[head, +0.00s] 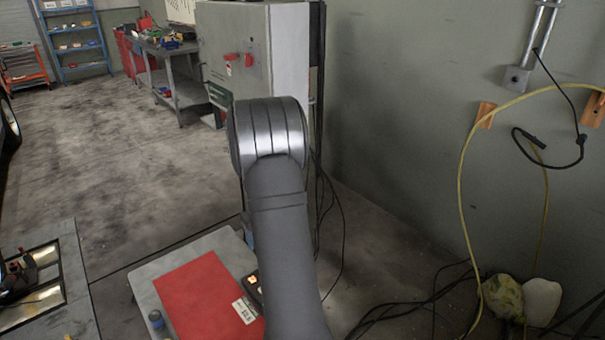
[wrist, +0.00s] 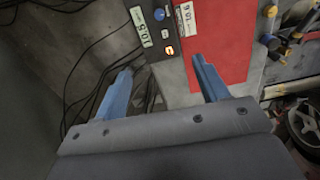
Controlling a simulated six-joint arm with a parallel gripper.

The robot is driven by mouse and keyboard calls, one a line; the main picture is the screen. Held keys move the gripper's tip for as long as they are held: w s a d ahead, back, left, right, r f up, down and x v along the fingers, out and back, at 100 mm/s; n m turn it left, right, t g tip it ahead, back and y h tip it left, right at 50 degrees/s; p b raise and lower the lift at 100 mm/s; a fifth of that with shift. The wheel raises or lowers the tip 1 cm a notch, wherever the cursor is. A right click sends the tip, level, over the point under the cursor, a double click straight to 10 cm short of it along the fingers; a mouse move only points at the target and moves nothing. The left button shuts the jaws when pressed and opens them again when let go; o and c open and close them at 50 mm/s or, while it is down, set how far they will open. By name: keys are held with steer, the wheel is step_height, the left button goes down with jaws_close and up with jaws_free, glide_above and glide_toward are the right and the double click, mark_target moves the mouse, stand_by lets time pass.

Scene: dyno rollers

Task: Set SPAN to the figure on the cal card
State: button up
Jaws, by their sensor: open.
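A black instrument box lies on the bench beside the red mat; the wrist view shows its face (wrist: 154,32). It has a round blue knob (wrist: 160,14) and a small lit orange display (wrist: 169,50), too small to read. One white label (wrist: 144,26) is on the box's left side, with a figure that looks like 10.5. Another white card (wrist: 185,20) lies on the red mat edge and also shows in the head view (head: 244,311); its figure is unclear. I cannot tell which is the cal card. My gripper (wrist: 162,65) is open and empty, fingers apart, near the box's display end.
The red mat (head: 203,294) covers much of the grey bench top (head: 150,273). Several tools lie beyond it at the right of the wrist view. Black cables (head: 405,310) lie on the floor right of the bench. A grey cabinet (head: 275,45) stands behind my arm.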

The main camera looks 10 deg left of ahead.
steer(key=f+m, duration=0.1)
steer(key=f, duration=0.3)
steer(key=f+m, duration=0.1)
steer(key=f, duration=0.4)
steer(key=f+m, duration=0.1)
steer(key=f, duration=0.4)
steer(key=shift+w+d+f, duration=0.1)
steer(key=shift+w+d, duration=0.05)
steer(key=shift+d, duration=0.15)
steer(key=shift+c, duration=1.4)
steer(key=f, duration=1.7)
steer(key=shift+a, duration=0.25)
steer(key=c, duration=1)
steer(key=shift+m, duration=1)
